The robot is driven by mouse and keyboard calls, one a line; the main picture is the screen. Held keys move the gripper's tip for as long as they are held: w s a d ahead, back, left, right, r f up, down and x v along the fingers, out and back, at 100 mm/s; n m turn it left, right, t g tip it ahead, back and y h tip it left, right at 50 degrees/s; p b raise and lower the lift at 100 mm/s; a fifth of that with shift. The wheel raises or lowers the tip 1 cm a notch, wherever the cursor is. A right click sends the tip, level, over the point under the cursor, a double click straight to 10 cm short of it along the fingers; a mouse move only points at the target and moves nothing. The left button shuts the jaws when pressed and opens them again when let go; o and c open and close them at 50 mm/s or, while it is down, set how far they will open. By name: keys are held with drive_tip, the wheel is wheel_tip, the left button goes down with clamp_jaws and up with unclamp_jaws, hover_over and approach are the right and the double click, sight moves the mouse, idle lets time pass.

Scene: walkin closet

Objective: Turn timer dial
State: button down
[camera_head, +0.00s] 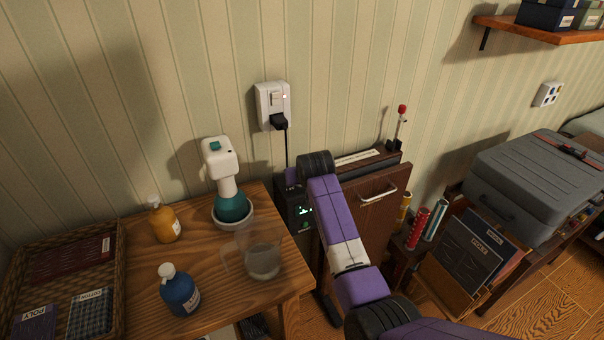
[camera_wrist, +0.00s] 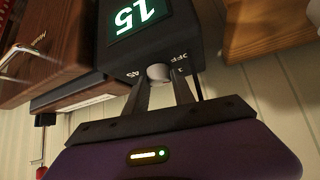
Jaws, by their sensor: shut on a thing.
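The timer is a black box with a lit green display, and it shows in the head view (camera_head: 302,213) beside the table's right edge, partly behind my arm. In the wrist view the timer (camera_wrist: 150,42) fills the top middle, its display reading 15, turned over. Its small pale round dial (camera_wrist: 158,72) sits on the near face, with printed marks around it, OFF among them. My gripper (camera_wrist: 163,82) has its two dark fingers on either side of the dial and is shut on it. In the head view my arm hides the dial and the fingertips.
A wall outlet (camera_head: 273,105) with a plugged-in black cord is above the timer. A wooden table (camera_head: 215,285) on the left holds a clear jug (camera_head: 262,255), a steamer-like white and teal device (camera_head: 226,185) and bottles. A brown cabinet (camera_head: 365,215) stands close on the right.

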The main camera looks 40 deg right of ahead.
drive_tip(key=m+h, duration=0.1)
drive_tip(key=m+g+h+b, duration=0.1)
drive_tip(key=m, duration=0.1)
drive_tip(key=shift+w+a+f+m+g+b, duration=0.15)
drive_tip(key=shift+w+a+m+g+b, duration=0.05)
drive_tip(key=shift+m+g+b, duration=0.1)
drive_tip(key=shift+m+g+h+b, duration=0.8)
drive_tip(key=shift+m+g+b, duration=0.2)
drive_tip(key=shift+m+b, duration=0.35)
drive_tip(key=shift+m, duration=0.25)
drive_tip(key=c, duration=1.1)
unclamp_jaws()
drive_tip(key=shift+o, duration=0.2)
drive_tip(key=v, duration=0.8)
drive_tip(key=shift+w, duration=0.1)
